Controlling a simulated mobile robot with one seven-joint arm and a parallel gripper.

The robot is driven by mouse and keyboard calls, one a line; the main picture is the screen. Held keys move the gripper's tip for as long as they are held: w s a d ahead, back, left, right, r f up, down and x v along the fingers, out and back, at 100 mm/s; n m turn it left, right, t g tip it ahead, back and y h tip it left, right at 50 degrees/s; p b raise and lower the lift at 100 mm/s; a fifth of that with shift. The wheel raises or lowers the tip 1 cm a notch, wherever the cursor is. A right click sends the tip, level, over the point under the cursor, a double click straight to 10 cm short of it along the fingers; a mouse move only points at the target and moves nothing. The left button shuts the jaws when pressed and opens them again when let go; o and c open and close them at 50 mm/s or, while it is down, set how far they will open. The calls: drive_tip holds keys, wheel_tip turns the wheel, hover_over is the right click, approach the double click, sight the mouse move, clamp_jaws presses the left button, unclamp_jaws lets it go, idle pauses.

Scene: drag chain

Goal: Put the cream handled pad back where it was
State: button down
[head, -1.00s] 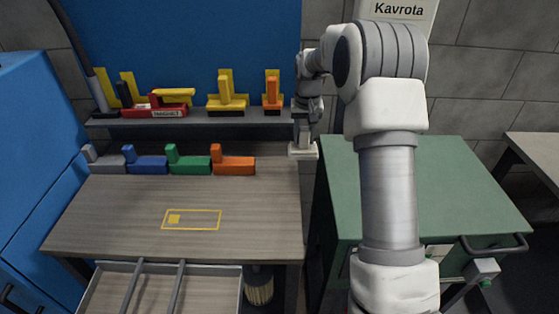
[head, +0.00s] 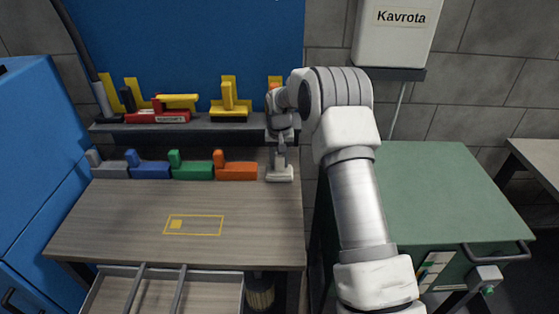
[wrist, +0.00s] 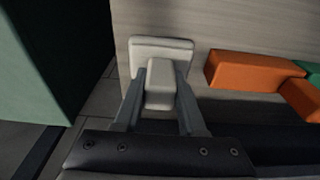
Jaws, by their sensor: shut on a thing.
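The cream handled pad (head: 279,173) is at the right end of the row of handled pads, near the table's back right edge. In the wrist view its flat base and raised handle (wrist: 160,82) show between my fingers. My gripper (head: 279,156) is shut on the handle from above; in the wrist view the fingers (wrist: 160,100) flank it. I cannot tell whether its base touches the table. An orange handled pad (head: 235,171) lies just to its left, with a gap between; it also shows in the wrist view (wrist: 255,71).
Green (head: 190,168), blue (head: 148,169) and grey (head: 107,168) handled pads continue the row leftward. A yellow outlined rectangle (head: 205,233) marks the bare table (head: 120,220). A shelf (head: 200,125) with yellow and red pieces stands behind. A green cabinet (head: 440,200) is at right, across a gap.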

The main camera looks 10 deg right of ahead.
drive_tip(key=shift+f, duration=0.2)
drive_tip(key=c, duration=0.5)
unclamp_jaws()
drive_tip(key=shift+r, duration=0.1)
